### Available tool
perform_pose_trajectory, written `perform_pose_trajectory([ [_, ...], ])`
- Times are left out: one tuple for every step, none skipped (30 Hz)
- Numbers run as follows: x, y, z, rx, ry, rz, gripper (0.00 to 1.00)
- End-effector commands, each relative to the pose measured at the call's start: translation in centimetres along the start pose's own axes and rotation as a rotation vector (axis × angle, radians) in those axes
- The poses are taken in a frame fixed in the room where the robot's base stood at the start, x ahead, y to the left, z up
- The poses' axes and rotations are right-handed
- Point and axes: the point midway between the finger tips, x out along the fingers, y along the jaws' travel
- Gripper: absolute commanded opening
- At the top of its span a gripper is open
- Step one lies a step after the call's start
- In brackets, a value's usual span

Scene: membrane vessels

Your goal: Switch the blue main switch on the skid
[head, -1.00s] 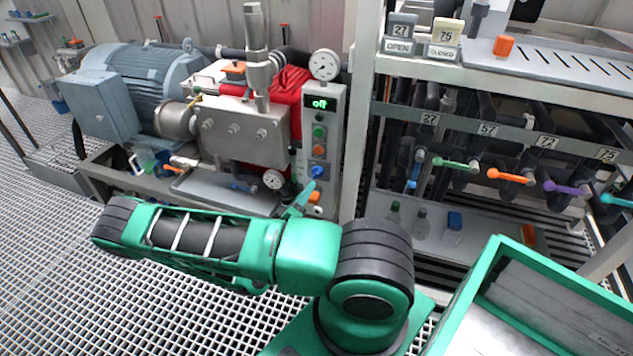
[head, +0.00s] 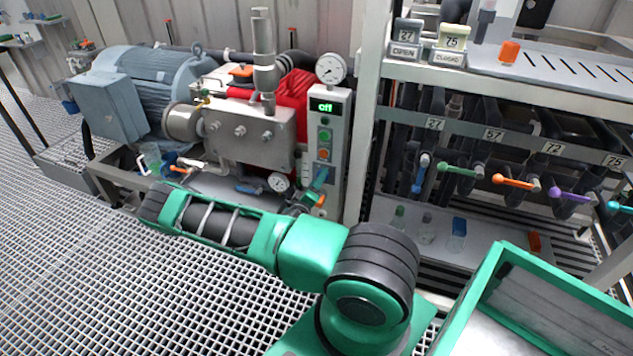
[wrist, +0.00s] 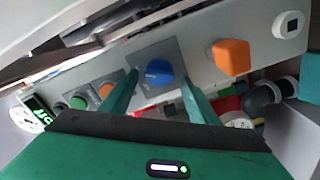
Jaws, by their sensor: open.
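The blue main switch (wrist: 159,72) is a round knob on a grey square plate on the skid's control panel (head: 337,128). In the wrist view it lies between and just beyond the two green fingers of my gripper (wrist: 158,100), which are open and apart from it. The panel's small display (head: 326,107) shows green letters that read "off".
An orange knob (wrist: 231,56) sits right of the switch in the wrist view. Green (wrist: 78,102) and orange (wrist: 107,90) buttons sit left of it. A gauge (head: 331,69) tops the panel. A rack post (head: 368,110) stands close to its right.

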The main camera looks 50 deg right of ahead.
Motion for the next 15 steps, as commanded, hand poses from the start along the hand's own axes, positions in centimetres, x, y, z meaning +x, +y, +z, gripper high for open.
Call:
perform_pose_trajectory([
  [0.21,0.02,0.05,0.000,-0.001,0.000,0.55],
  [0.28,0.02,0.05,0.000,-0.001,0.000,0.55],
  [0.34,0.02,0.05,-0.001,-0.001,0.000,0.55],
  [0.36,0.02,0.04,-0.001,-0.001,0.000,0.55],
  [0.37,0.01,0.04,-0.001,-0.001,0.000,0.55],
  [0.37,0.01,0.04,-0.001,-0.001,0.000,0.55],
  [0.37,0.01,0.03,-0.001,-0.001,0.000,0.55],
  [0.36,0.01,0.03,-0.001,-0.001,0.000,0.55],
  [0.35,0.01,0.03,-0.001,-0.001,0.000,0.55],
  [0.35,0.01,0.03,-0.001,-0.001,0.000,0.55],
  [0.35,0.01,0.02,-0.001,-0.001,0.000,0.47],
  [0.34,0.01,0.02,-0.001,-0.001,0.000,0.38],
  [0.34,0.00,0.02,-0.001,0.000,0.000,0.31],
  [0.33,-0.01,0.01,0.000,0.000,0.000,0.24],
  [0.33,-0.03,0.01,0.000,0.000,-0.001,0.14],
])
